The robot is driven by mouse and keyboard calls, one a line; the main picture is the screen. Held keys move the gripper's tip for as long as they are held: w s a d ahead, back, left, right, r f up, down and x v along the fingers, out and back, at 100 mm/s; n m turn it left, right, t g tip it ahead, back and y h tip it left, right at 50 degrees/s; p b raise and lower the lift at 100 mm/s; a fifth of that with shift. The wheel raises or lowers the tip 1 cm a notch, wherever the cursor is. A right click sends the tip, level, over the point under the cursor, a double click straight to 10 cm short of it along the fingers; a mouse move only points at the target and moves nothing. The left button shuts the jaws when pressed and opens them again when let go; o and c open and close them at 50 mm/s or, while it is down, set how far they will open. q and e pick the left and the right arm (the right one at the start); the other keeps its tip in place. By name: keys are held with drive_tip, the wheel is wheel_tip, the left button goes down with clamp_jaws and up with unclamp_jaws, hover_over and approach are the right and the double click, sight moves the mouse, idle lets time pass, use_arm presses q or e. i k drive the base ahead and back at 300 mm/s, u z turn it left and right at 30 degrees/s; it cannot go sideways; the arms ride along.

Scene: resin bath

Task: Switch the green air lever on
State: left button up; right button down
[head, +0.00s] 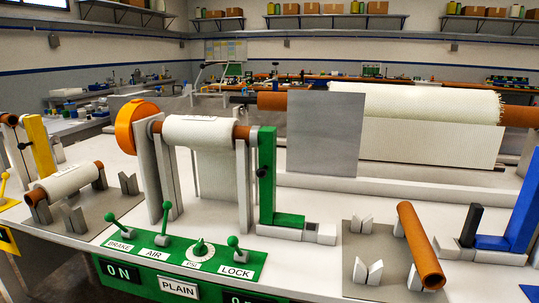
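The green air lever (165,222) stands on the front green control panel (215,262) in the head view, above a label reading AIR. Its stem is close to upright, with the round knob at the top tilted slightly right. To its left is the green brake lever (117,224), leaning left. To its right are a round PSI dial (200,249) and the green lock lever (236,245). A display (122,272) on the panel's front face reads ON; I cannot tell which control it belongs to. Neither of my grippers is in view.
Behind the panel stand a white roll (198,131) on uprights, an orange wheel (134,124) and a tall green bracket (266,175). An orange tube (420,246) lies on a grey plate at right. A yellow station is at left. Space just above the levers looks clear.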

sight(167, 205)
drive_tip(key=u, duration=1.6)
drive_tip(key=i, duration=1.05)
drive_tip(key=z, duration=2.55)
